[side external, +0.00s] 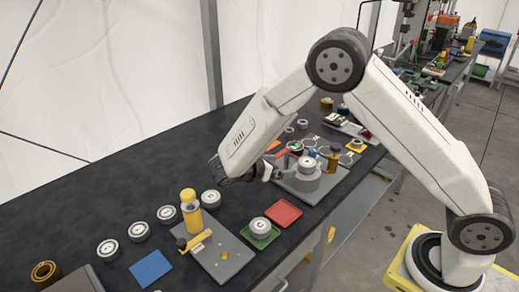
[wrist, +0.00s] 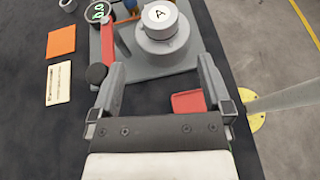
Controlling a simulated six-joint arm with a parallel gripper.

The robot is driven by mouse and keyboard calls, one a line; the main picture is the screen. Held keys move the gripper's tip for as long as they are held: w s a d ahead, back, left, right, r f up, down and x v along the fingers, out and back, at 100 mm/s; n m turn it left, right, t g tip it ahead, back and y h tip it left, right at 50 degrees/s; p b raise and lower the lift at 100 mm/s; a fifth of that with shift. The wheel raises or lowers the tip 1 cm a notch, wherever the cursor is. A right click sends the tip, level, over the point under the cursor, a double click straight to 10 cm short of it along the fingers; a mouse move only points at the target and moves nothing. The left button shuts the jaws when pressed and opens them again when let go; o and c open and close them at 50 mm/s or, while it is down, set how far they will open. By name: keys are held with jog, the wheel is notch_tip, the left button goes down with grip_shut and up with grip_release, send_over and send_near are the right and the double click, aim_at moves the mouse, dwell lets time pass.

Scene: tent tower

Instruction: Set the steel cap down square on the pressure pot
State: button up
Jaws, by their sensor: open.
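In the wrist view a round steel cap (wrist: 158,16) with a white top marked "A" sits on the grey pressure pot (wrist: 168,52). In the side view my gripper (side external: 266,173) is just left of the pot, partly hidden by the arm.
A red lever (wrist: 107,70) with a black knob stands left of the pot, near my left finger. A gauge (wrist: 97,12), red pad (wrist: 190,103) and orange square (wrist: 61,41) lie around. Several similar discs, a yellow bottle (side external: 190,210) and a blue pad (side external: 151,268) are on the bench.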

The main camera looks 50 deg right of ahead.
dwell(0.7)
jog(key=s+a+r+m+t+y, duration=0.1)
jog(key=s+m+t+y, duration=0.1)
jog(key=s+m+y, duration=0.4)
jog(key=s+a+r+m+t+y, duration=0.1)
jog(key=s+m+t+y, duration=0.1)
jog(key=s+m+y, duration=0.5)
jog(key=s+m, duration=0.1)
jog(key=m, duration=0.2)
jog(key=shift+a+m, duration=0.25)
jog(key=shift+m, duration=0.05)
jog(key=shift+w+f, duration=0.1)
